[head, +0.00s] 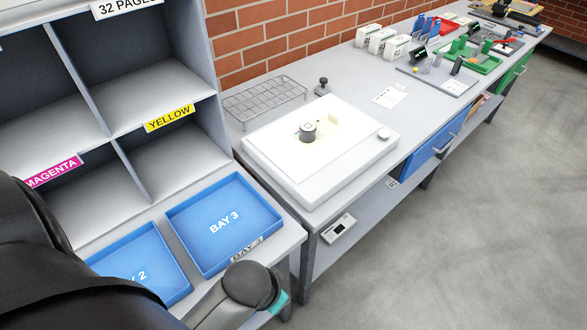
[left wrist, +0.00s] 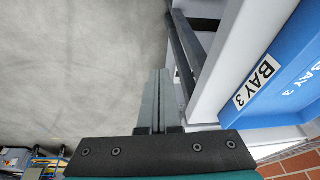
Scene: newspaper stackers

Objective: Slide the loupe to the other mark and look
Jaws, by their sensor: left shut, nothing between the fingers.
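The loupe, a small dark cylinder with a pale top (head: 308,132), stands upright on a white sheet on the white light box (head: 318,200). A small cream patch (head: 333,119) lies just right of and behind the loupe. My right gripper is in neither view.
Blue trays (head: 252,239) sit in front of the grey shelf unit (head: 220,78). A wire rack (head: 265,101) and a dark knobbed object (head: 322,86) stand behind the light box. A small card (head: 390,95) lies to its right. Open floor (head: 480,220) is at right.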

